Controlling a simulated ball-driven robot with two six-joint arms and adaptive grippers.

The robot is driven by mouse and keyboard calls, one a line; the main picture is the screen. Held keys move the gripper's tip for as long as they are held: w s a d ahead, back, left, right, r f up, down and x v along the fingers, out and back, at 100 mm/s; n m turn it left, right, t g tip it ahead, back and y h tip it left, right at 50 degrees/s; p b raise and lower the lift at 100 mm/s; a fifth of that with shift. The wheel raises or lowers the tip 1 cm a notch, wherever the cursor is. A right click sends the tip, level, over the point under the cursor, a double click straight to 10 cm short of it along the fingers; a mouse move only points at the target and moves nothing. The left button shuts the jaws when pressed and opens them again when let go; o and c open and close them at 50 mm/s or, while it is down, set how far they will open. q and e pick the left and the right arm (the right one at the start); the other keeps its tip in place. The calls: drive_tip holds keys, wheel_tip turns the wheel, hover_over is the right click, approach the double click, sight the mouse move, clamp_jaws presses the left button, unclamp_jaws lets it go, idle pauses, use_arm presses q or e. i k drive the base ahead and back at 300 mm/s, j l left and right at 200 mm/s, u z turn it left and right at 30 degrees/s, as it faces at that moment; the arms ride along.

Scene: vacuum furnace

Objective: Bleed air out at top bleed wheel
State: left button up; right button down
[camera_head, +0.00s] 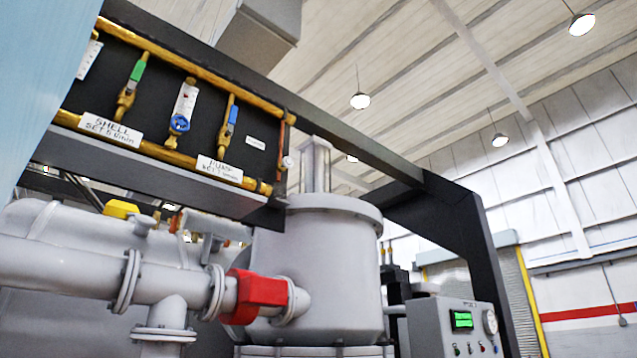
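A brass pipe manifold is mounted on a black panel (222,118) in the upper left. It has a blue round handwheel (179,123) below a flow tube, a green lever valve (137,71) and a blue lever valve (232,115). A small pale round knob or gauge (288,162) sits by the thin copper pipe at the manifold's right end, near a small label (256,142) too small to read. I cannot tell which part is the top bleed wheel, or whether any valve is open. Neither of my grippers shows.
Below the panel are a large grey vessel (318,268), flanged grey pipes (75,265) and a red pipe fitting (262,296). A black frame (470,225) spans overhead to the right. A control box (452,328) with a green display stands at lower right.

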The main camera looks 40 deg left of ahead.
sight(288, 162)
drive_tip(key=i+l+u, duration=0.1)
drive_tip(key=i+u, duration=0.3)
drive_tip(key=i+l+u, duration=0.2)
drive_tip(key=i+u, duration=0.2)
drive_tip(key=i+l+u, duration=0.75)
drive_tip(key=k+j, duration=0.05)
drive_tip(key=k, duration=0.05)
